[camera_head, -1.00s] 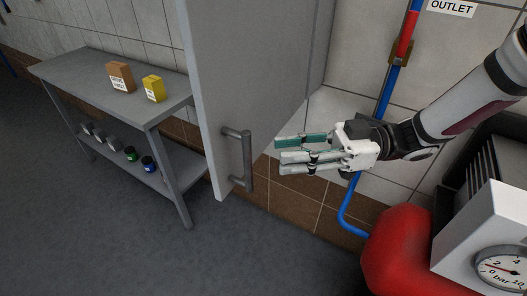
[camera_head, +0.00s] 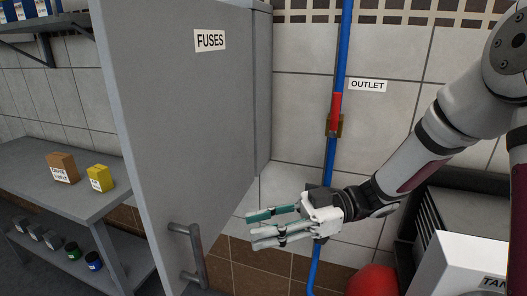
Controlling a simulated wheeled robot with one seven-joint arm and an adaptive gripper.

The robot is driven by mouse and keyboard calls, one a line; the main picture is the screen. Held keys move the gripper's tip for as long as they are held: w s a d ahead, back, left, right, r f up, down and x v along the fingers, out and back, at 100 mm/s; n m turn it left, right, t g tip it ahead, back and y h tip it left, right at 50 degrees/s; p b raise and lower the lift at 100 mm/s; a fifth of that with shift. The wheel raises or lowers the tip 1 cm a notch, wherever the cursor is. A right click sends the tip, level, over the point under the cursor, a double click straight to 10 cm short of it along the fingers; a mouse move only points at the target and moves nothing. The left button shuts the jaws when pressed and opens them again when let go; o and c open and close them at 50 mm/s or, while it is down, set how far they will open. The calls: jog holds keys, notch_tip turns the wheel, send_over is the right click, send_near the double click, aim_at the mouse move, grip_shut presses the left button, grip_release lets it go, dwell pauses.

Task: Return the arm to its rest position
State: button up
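My arm (camera_head: 415,150) reaches in from the right side of the head view, bent and pointing left and down. My gripper (camera_head: 262,226) is at its end, in front of the tiled wall and to the right of the grey cabinet door's handle. The fingers point left and hold nothing that I can see. The green-tipped finger is apart from the paler fingers below it, with a gap between them. The gripper appears clear of the door and its handle.
A grey door labelled FUSES (camera_head: 185,110) with a metal handle (camera_head: 188,255) stands at centre left. A blue pipe (camera_head: 345,45) with a red lever (camera_head: 335,108) runs behind my gripper. A red tank (camera_head: 372,281) and white box (camera_head: 455,268) are lower right. A shelf (camera_head: 95,205) holds boxes at left.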

jog(key=w+d+r+m+t+h, duration=0.1)
jog(key=w+d+m+t+h, duration=0.15)
jog(key=w+t, duration=0.35)
jog(key=w+d+r+m+t+h, duration=0.1)
jog(key=w+r+m+t+h, duration=0.15)
jog(key=w+t, duration=0.35)
jog(key=s+d+r+m+t+h, duration=0.1)
jog(key=d+r+m+t+h, duration=0.15)
jog(key=d+m+h, duration=0.45)
jog(key=s+d+r+m+t+h, duration=0.1)
jog(key=s+d+r+m+h, duration=0.15)
jog(key=d+h, duration=0.45)
jog(key=s+f+m+g+y, duration=0.1)
jog(key=s+f+m+g, duration=0.1)
jog(key=s, duration=1)
jog(key=s+d+f+m+g+y, duration=0.1)
jog(key=s+m+g, duration=0.3)
jog(key=s, duration=0.8)
jog(key=shift+s+d+f+m+g, duration=0.15)
jog(key=shift+d+f+m+g, duration=0.2)
jog(key=shift+f, duration=0.5)
jog(key=shift+a, duration=0.1)
